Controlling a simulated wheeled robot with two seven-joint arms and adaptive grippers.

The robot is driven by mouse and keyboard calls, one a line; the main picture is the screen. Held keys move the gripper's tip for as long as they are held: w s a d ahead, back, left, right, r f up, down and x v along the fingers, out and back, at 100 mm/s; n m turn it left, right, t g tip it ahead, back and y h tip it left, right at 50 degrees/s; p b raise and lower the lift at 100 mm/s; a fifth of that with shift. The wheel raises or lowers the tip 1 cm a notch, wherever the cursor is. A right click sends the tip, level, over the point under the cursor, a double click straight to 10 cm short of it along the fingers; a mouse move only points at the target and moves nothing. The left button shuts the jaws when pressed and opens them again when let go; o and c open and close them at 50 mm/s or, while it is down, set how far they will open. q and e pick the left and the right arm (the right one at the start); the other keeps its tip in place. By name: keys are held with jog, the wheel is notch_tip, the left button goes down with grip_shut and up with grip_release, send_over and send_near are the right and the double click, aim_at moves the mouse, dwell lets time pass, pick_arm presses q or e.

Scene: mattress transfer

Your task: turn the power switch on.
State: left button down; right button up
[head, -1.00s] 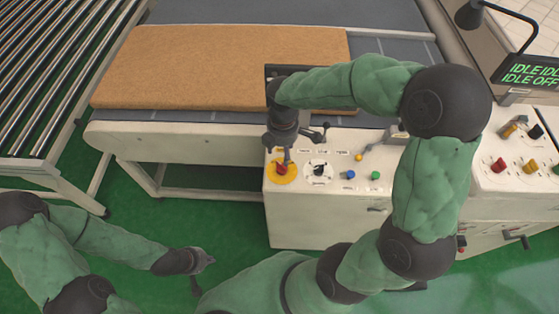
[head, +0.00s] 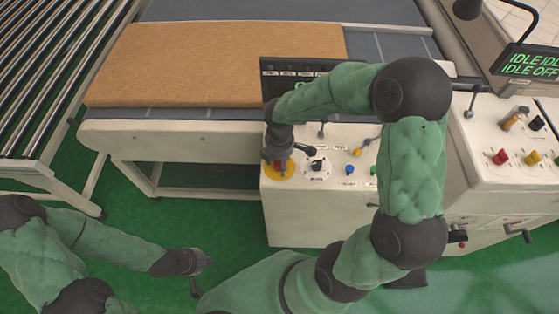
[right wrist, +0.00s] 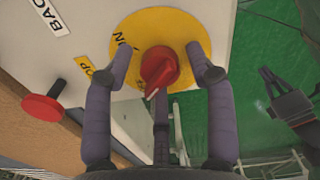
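The power switch, a red rotary knob (right wrist: 158,68) on a round yellow plate (right wrist: 125,35), sits on the front left of the white console. The plate (head: 271,172) also shows in the head view, partly covered by my right gripper (head: 279,163). In the right wrist view, the right gripper (right wrist: 162,72) has its fingers on both sides of the knob, with narrow gaps visible; it appears open around it. The knob's pointer faces the lower left of that view. My left gripper (head: 200,272) hangs open and empty over the green floor, away from the console.
A red mushroom button (right wrist: 42,107) is near the gripper. A brown mattress (head: 220,62) lies on the conveyor behind. A display (head: 530,65) reads IDLE.

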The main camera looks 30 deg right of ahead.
jog(key=c, duration=0.8)
jog(key=shift+m, duration=0.4)
jog(key=m, duration=0.3)
jog(key=shift+m+b, duration=0.35)
jog(key=shift+m, duration=0.05)
jog(key=m+b, duration=0.1)
jog(key=m, duration=0.3)
jog(key=m+b, duration=0.1)
jog(key=m, duration=0.4)
jog(key=shift+f, duration=0.1)
jog(key=m+b, duration=0.1)
jog(key=m, duration=0.3)
jog(key=shift+a, duration=0.1)
jog(key=shift+s+m, duration=0.1)
jog(key=shift+m, duration=0.2)
